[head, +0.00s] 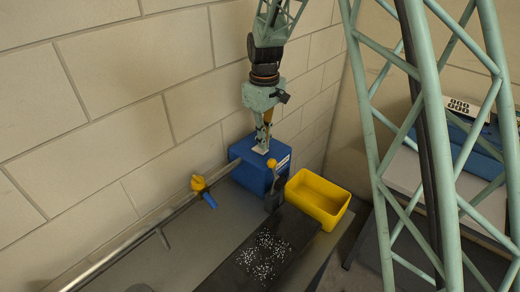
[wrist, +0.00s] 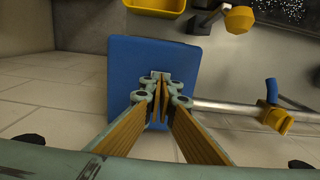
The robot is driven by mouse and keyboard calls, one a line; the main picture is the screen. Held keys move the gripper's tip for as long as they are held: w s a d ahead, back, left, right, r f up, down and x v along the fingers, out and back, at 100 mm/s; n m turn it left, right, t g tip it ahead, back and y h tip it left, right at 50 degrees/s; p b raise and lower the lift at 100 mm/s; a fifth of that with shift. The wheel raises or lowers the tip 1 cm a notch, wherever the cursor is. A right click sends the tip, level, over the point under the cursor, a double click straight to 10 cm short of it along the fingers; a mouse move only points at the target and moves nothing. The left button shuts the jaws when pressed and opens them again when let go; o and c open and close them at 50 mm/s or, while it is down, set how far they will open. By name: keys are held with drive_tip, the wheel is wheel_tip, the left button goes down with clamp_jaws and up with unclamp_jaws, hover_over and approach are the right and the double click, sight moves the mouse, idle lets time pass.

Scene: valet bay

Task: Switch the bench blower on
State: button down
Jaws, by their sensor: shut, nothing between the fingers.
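A blue box (head: 248,172), which looks like the blower housing, stands on the bench against the wall; its top fills the middle of the wrist view (wrist: 122,75). A dark lever with a yellow ball knob (head: 271,163) stands at its front right; the knob also shows in the wrist view (wrist: 240,19). My gripper (head: 262,148) points down over the blue box, with its fingers (wrist: 162,78) shut and empty. Whether the fingertips touch the box top I cannot tell. The knob is apart from the fingers. No on or off mark is readable.
A yellow bin (head: 318,200) sits right of the lever. A pipe along the wall carries a yellow valve (head: 198,183) with a blue handle (head: 209,200). A dark panel with white specks (head: 265,255) lies on the bench (head: 160,262).

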drive_tip(key=shift+f+b, duration=0.45)
drive_tip(key=shift+f, duration=0.4)
idle(1.0)
drive_tip(key=shift+r, duration=0.15)
drive_tip(key=shift+r+p, duration=1.8)
drive_tip(key=shift+r, duration=1.55)
